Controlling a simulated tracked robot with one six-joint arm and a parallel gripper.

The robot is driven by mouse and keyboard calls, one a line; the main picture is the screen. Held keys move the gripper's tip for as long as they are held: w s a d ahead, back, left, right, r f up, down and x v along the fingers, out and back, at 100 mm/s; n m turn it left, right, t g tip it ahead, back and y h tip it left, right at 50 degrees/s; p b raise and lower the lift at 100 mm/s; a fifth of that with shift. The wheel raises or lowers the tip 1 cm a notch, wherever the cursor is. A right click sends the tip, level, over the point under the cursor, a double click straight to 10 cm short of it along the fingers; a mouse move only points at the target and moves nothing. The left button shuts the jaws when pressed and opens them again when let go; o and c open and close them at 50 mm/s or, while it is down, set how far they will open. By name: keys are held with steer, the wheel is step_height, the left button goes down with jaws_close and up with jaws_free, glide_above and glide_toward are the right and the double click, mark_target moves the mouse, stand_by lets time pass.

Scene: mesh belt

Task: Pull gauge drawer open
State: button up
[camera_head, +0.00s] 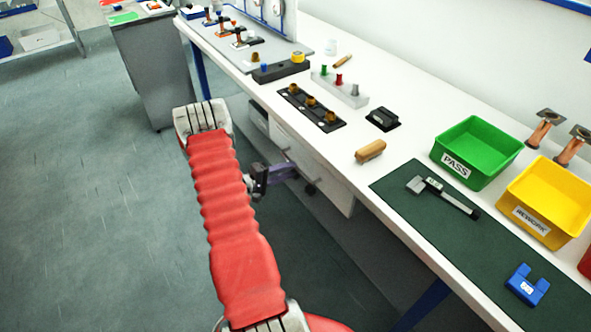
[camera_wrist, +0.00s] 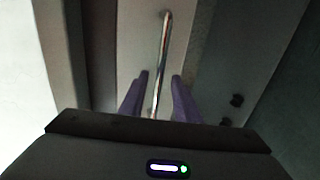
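The drawer (camera_head: 330,192) is a pale front panel under the white bench in the head view. In the wrist view its pale face (camera_wrist: 140,30) carries a long shiny bar handle (camera_wrist: 165,40). My gripper (camera_head: 290,170) is at the drawer front, below the bench edge. In the wrist view the two purple fingers of my gripper (camera_wrist: 159,76) are apart, with the handle running between them in the picture and a gap on each side. I cannot tell how deep the handle sits between them. The drawer looks shut, though my arm hides part of it.
The white bench top (camera_head: 390,155) overhangs the drawer. It bears a green PASS bin (camera_head: 478,150), a yellow REWORK bin (camera_head: 550,200), a green mat (camera_head: 440,235) with a caliper-like tool, and a wooden-handled piece (camera_head: 370,151). The floor (camera_head: 90,200) left of my arm is clear.

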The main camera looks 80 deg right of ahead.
mark_target(296, 169)
steer(key=shift+x, duration=2)
jaws_close()
